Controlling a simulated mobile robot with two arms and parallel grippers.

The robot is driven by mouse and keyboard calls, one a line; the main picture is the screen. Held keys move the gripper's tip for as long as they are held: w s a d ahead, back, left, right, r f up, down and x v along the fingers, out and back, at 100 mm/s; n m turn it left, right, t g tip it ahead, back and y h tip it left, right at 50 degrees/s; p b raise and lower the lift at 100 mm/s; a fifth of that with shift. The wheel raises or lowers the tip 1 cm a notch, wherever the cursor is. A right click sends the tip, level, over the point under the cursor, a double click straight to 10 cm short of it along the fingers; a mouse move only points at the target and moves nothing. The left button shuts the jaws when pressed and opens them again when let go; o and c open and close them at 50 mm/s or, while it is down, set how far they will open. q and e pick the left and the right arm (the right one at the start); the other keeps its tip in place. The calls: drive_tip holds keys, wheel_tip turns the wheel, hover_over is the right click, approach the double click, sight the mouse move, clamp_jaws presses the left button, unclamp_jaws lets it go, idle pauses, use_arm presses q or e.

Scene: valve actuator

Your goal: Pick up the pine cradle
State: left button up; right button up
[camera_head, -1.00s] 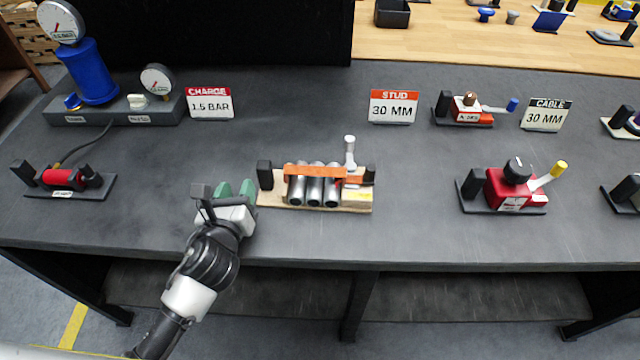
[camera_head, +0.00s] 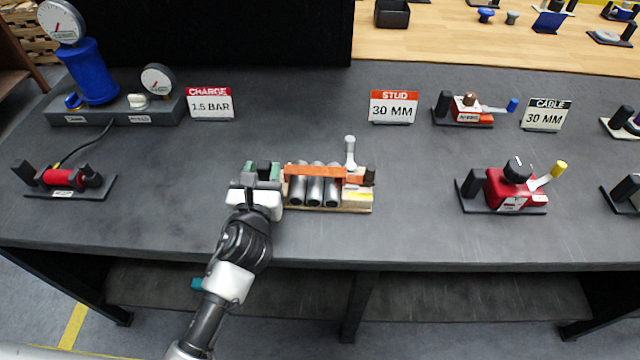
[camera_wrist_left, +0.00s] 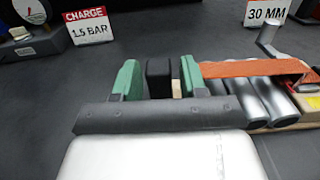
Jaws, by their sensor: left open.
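The pine cradle (camera_head: 340,208) lies on the grey bench. It is a light wooden base carrying several silver cylinders (camera_head: 314,186) under an orange strap (camera_head: 328,171), with a black upright post (camera_head: 264,168) at its left end. My left gripper (camera_head: 263,172) is open, with one green finger on each side of the post. In the left wrist view, the black post (camera_wrist_left: 159,77) stands between the green fingers; I cannot tell whether they touch it. The gripper hides the cradle's left end. My right gripper is not in view.
A red device with a yellow-tipped lever (camera_head: 507,188) stands to the right. A red cylinder on a black plate (camera_head: 63,179) lies at the left. The 1.5 BAR sign (camera_head: 211,103) and STUD sign (camera_head: 393,106) stand behind. The bench front is clear.

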use_arm(q)
drive_tip(key=w, duration=0.4)
drive_tip(key=shift+w+f, duration=0.1)
drive_tip(key=shift+w, duration=0.1)
clamp_jaws()
